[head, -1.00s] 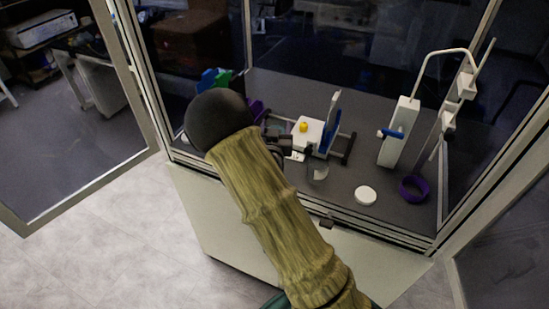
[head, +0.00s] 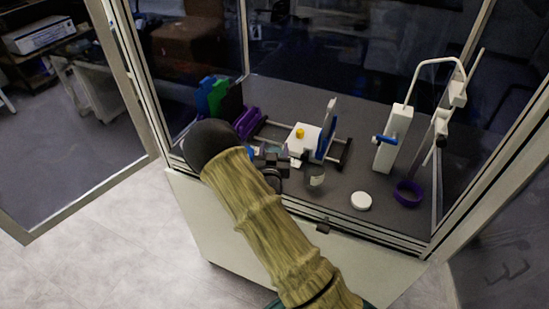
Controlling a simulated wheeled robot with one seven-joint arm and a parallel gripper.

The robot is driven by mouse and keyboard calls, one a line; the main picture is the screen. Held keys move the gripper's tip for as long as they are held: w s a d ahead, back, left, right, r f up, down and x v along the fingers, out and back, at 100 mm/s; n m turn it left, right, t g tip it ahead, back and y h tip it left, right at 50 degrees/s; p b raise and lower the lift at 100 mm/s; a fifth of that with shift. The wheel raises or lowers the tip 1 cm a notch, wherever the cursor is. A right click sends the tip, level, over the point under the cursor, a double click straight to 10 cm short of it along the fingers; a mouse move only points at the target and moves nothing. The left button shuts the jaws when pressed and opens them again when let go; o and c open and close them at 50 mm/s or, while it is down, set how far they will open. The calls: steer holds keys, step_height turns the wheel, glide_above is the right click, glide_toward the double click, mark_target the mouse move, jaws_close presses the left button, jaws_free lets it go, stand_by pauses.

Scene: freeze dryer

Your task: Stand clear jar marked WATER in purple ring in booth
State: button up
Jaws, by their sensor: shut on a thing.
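The clear jar (head: 316,178) stands out at the front middle of the booth floor, with a pale label whose writing is too small to read. My gripper (head: 300,163) reaches in from the left, beside the jar, and is shut on it. The fingertips are small and dark here, and my arm hides part of the view. The jar looks upright; I cannot tell whether it touches the floor. The purple ring (head: 407,194) lies on the booth floor to the right, near the front right corner, and is empty.
A white round lid (head: 361,201) lies between jar and ring. Behind stand a white device with a blue handle (head: 386,139) and a bent tube, and a white stand with a yellow knob (head: 300,133). Purple, green and blue racks (head: 212,95) are at the left. The booth's frame borders the front.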

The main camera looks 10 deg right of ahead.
steer(key=shift+f, duration=0.1)
steer(key=shift+f+p, duration=0.7)
steer(key=shift+f, duration=1.25)
steer(key=shift+f, duration=0.15)
steer(key=o, duration=1.1)
